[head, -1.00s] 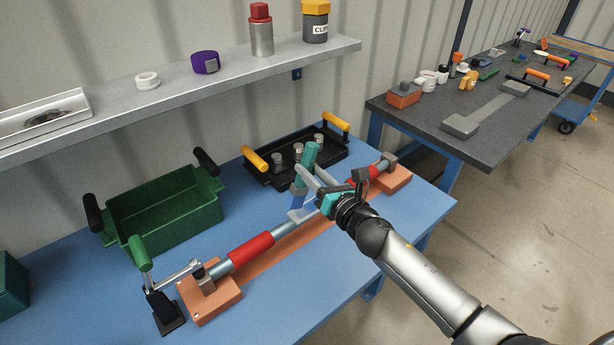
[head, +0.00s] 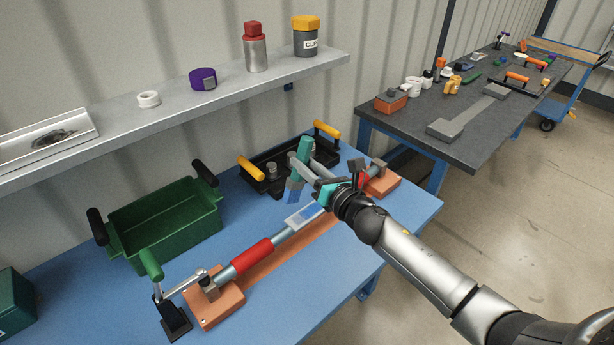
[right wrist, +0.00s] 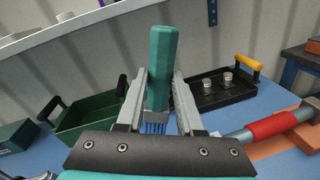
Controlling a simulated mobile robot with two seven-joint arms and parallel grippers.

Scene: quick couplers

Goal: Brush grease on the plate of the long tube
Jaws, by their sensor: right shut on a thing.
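The long tube (head: 284,235) lies on an orange-brown base, with a red sleeve (head: 251,257) around it. A pale plate with a blue patch (head: 305,214) sits at the tube's middle, partly beside my gripper. My right gripper (head: 301,168) is shut on a brush with a teal handle (head: 306,147) and blue bristles (head: 294,190). The bristles point down, up and left of the plate in the head view, and look apart from it. The right wrist view shows the brush handle (right wrist: 162,68) upright between the fingers (right wrist: 160,85). My left gripper is out of view.
A green crate (head: 150,232) stands left on the blue table (head: 130,310). A black tray (head: 268,184) with yellow handles and metal pieces is behind the brush. A green-handled toggle clamp (head: 172,318) stands at the tube's near end. A shelf (head: 180,118) runs above.

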